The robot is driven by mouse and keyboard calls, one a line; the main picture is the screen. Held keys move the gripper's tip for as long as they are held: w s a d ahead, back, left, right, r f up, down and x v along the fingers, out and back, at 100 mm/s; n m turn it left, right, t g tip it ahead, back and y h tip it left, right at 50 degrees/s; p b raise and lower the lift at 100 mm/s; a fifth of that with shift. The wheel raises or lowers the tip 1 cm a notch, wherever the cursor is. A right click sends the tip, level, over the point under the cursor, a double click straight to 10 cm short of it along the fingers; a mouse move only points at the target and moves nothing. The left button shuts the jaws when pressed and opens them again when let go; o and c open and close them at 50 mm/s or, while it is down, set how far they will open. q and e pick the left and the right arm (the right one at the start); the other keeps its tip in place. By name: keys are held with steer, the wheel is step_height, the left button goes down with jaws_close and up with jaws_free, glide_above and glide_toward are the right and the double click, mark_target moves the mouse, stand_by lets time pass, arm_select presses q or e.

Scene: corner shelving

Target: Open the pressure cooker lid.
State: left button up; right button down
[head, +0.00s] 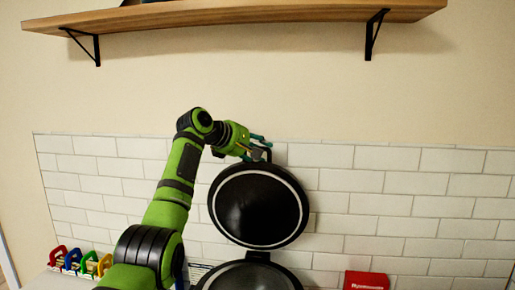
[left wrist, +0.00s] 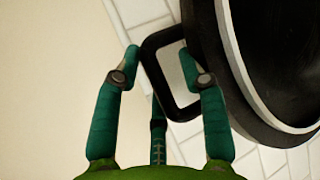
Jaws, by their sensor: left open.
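The pressure cooker lid (head: 258,206) is black with a pale ring and stands raised, its underside facing me, above the cooker body (head: 250,276) at the bottom of the head view. The lid also fills the upper right of the left wrist view (left wrist: 285,55). Its black loop handle (left wrist: 152,62) shows there between the teal fingers. My left gripper (head: 262,147) is at the top of the lid by the handle. In the left wrist view its fingers (left wrist: 168,65) are apart, one on each side of part of the handle. My right gripper is not in view.
A white tiled wall (head: 385,182) stands close behind the lid. A wooden shelf (head: 240,17) on black brackets hangs above. A red box (head: 366,281) stands right of the cooker, and several coloured-handled items (head: 73,259) stand at the lower left.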

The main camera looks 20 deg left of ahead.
arm_select(q)
steer(key=shift+w+a, duration=0.15)
steer(key=shift+s+a+r, duration=0.2)
steer(key=shift+s, duration=0.2)
steer(key=v, duration=1.1)
steer(key=shift+f, duration=0.1)
